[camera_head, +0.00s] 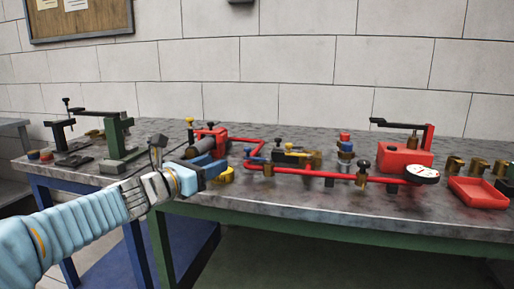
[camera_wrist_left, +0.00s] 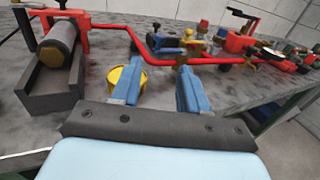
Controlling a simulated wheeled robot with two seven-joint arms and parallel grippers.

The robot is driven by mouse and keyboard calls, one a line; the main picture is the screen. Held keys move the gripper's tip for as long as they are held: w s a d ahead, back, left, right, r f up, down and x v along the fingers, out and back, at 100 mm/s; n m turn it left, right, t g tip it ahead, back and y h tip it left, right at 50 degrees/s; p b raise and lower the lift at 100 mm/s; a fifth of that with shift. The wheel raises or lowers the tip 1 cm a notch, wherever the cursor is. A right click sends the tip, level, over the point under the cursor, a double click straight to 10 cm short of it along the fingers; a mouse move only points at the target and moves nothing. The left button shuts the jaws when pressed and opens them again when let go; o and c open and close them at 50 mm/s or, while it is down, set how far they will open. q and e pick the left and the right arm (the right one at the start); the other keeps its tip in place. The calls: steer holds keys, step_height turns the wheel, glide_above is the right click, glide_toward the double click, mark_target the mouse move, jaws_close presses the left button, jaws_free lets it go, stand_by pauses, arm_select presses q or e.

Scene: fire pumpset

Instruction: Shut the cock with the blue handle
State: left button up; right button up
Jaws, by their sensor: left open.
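My left gripper (camera_head: 214,167) reaches in over the front edge of the bench. Its two blue fingers stand apart and empty in the left wrist view (camera_wrist_left: 158,74). A small blue handle (camera_head: 249,152) shows beside the red pipe (camera_head: 315,172), just right of the gripper and apart from it. In the left wrist view a blue part (camera_wrist_left: 166,42) shows beyond the fingers, behind the pipe; I cannot tell for sure that it is the same handle. My right gripper is not in view.
A yellow cup (camera_wrist_left: 122,78) stands close by the left finger. A grey cylinder in a red frame (camera_wrist_left: 58,43) is to its left. A gauge (camera_head: 422,173), a red box (camera_head: 404,160) and a red tray (camera_head: 478,192) stand at the right. The front bench strip is mostly clear.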

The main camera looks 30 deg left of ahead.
mark_target(245, 150)
arm_select(q)
steer(key=w, duration=0.4)
steer(key=w+d+p, duration=0.1)
steer(key=w, duration=0.4)
steer(key=w+d, duration=0.1)
steer(key=w, duration=0.3)
steer(key=shift+w+d, duration=0.1)
steer(key=shift+w, duration=0.3)
jaws_close()
